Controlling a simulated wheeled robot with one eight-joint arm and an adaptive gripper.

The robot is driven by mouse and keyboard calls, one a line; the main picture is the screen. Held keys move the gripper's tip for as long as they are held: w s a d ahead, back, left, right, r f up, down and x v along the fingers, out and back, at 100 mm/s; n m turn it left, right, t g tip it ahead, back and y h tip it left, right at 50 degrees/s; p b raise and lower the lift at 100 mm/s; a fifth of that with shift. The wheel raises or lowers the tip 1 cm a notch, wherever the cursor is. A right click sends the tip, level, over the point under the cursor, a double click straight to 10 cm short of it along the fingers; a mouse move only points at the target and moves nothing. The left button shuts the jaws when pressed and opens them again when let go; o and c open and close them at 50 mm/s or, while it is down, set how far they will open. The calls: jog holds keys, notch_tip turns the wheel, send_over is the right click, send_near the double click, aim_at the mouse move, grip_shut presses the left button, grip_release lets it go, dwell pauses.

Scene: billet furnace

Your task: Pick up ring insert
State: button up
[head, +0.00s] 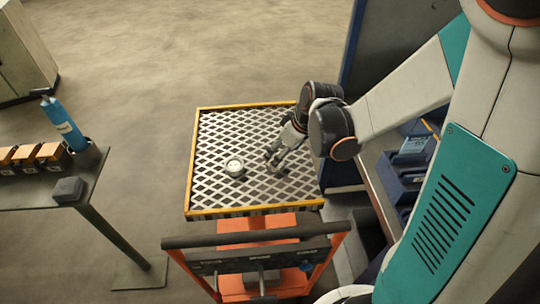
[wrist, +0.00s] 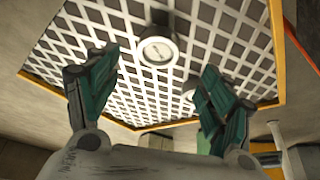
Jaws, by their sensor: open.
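A small round pale piece with a ring-shaped rim, which looks like the ring insert (head: 235,167), sits on the lattice top of the orange-edged cart (head: 190,180). In the wrist view the ring insert (wrist: 157,50) shows near the top middle, beyond the open fingers. My gripper (head: 276,162) is over the cart top, to the right of the insert and apart from it. In the wrist view my gripper (wrist: 153,66) has its two green fingers spread wide with nothing held between them. A small pale shape by the right finger is partly hidden, and I cannot tell what it is.
The cart's handle (head: 255,240) is at its near side. A side table (head: 50,190) at left holds a blue bottle (head: 64,124) and several orange-topped blocks (head: 25,155). Blue bins (head: 405,165) stand on a shelf at right. The cart top left of the insert is clear.

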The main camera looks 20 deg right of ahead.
jog(key=shift+b+x, duration=1.35)
jog(key=shift+x, duration=2.1)
jog(key=shift+w+d+r, duration=0.1)
jog(key=shift+c, duration=0.3)
jog(key=c, duration=1.5)
jog(key=shift+r, duration=0.1)
